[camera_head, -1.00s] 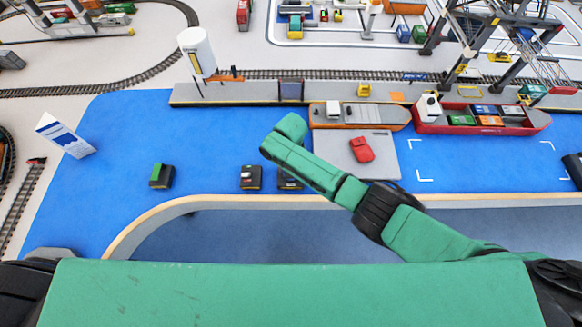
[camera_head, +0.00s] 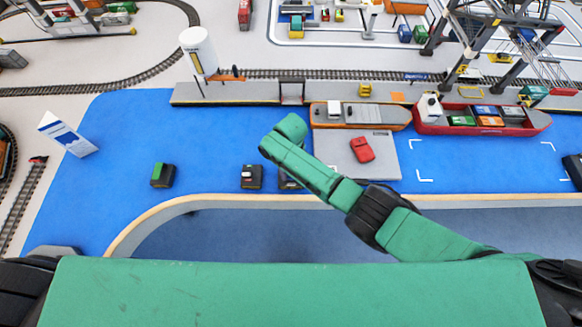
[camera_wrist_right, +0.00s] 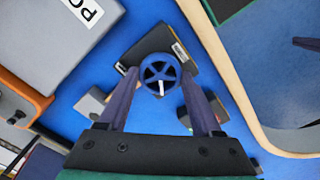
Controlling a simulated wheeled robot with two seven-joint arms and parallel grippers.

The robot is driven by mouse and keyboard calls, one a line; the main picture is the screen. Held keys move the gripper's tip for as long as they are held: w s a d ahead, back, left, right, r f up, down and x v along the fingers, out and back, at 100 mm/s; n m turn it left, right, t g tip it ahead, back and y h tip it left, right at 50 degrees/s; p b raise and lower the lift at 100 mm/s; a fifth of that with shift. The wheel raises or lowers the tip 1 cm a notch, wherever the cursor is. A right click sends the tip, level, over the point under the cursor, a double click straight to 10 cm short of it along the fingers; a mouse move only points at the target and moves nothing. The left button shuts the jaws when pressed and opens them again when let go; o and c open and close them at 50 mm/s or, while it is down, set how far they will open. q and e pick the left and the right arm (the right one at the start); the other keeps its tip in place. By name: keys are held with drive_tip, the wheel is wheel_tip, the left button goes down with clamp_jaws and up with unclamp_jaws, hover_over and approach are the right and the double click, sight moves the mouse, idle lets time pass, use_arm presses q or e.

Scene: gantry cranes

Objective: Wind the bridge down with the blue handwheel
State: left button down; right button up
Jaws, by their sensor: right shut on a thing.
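The blue handwheel (camera_wrist_right: 158,72) is in the right wrist view, spoked, with a pale peg, on a dark box (camera_wrist_right: 165,50). My right gripper (camera_wrist_right: 159,76) is shut on the wheel, one finger on each side. In the head view my right wrist hides the wheel; part of the dark box (camera_head: 288,181) shows beneath my arm. What looks like the bridge is a small dark frame (camera_head: 292,80) at the quay, left of the orange ship. Its exact angle is hard to tell. My left gripper is not in view.
Two other control boxes, one with a pale knob (camera_head: 251,177) and one with a green top (camera_head: 162,175), stand to the left. A grey plate (camera_head: 385,173) with a red part (camera_head: 362,150) lies right of my wrist. Ships lie along the quay (camera_head: 235,93).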

drive_tip(key=n, duration=0.5)
drive_tip(key=shift+a+r+n, duration=0.1)
drive_tip(key=shift+n, duration=0.2)
drive_tip(key=n, duration=0.4)
drive_tip(key=shift+n, duration=0.3)
drive_tip(key=n, duration=0.9)
drive_tip(key=shift+b, duration=0.3)
drive_tip(key=shift+n, duration=0.4)
drive_tip(key=o, duration=1.4)
drive_tip(key=shift+s, duration=0.15)
drive_tip(key=shift+c, duration=0.2)
drive_tip(key=shift+r, duration=0.1)
